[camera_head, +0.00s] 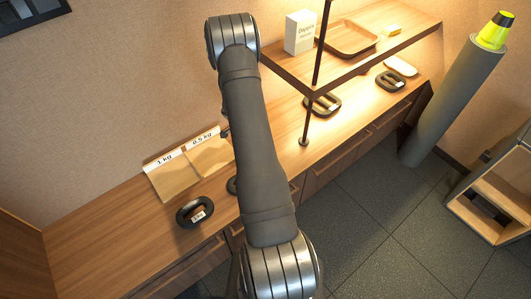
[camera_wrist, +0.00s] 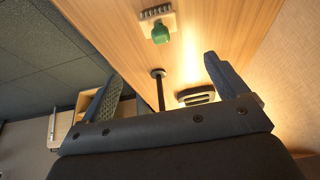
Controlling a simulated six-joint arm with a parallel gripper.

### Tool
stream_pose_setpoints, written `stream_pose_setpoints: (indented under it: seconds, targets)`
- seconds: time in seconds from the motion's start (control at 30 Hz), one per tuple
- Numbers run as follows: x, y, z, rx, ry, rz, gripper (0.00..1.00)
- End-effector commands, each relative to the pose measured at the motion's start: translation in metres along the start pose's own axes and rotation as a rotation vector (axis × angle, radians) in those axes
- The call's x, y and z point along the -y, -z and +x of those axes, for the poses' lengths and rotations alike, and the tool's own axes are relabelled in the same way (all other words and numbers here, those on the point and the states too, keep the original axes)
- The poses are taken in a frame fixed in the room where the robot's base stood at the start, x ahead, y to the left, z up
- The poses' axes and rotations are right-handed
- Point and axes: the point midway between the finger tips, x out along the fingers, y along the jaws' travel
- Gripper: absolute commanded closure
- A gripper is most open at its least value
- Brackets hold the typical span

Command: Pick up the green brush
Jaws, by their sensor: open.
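The green brush (camera_wrist: 160,33) shows in the wrist view, near the top centre. It has a rounded green part and a pale block with dark bristles, and it rests on a wooden surface. My gripper (camera_wrist: 164,66) is open in the wrist view, its two fingers wide apart with nothing between them touching. The brush appears beyond the fingertips, between their directions and apart from them. In the head view I cannot make out the brush, and my arm covers the middle of the counter.
The wooden counter (camera_head: 95,235) holds dark weights (camera_head: 195,211) and two labelled pads (camera_head: 173,178). A thin dark post (camera_head: 306,120) rises to a raised shelf (camera_head: 375,52) with a white box (camera_head: 299,32) and a tray (camera_head: 348,38).

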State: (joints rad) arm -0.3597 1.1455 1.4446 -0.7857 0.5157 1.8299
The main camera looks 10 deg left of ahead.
Motion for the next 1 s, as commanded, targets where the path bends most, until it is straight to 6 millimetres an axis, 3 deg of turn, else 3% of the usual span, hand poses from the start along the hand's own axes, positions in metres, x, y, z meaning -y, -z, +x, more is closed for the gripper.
stream_pose_setpoints:
  seconds: [0.6, 1.0]
  targets:
    - [-0.001, -0.001, 0.102, 0.002, -0.002, 0.001, 0.09]
    - [-0.001, -0.001, 0.133, 0.001, -0.002, 0.001, 0.09]
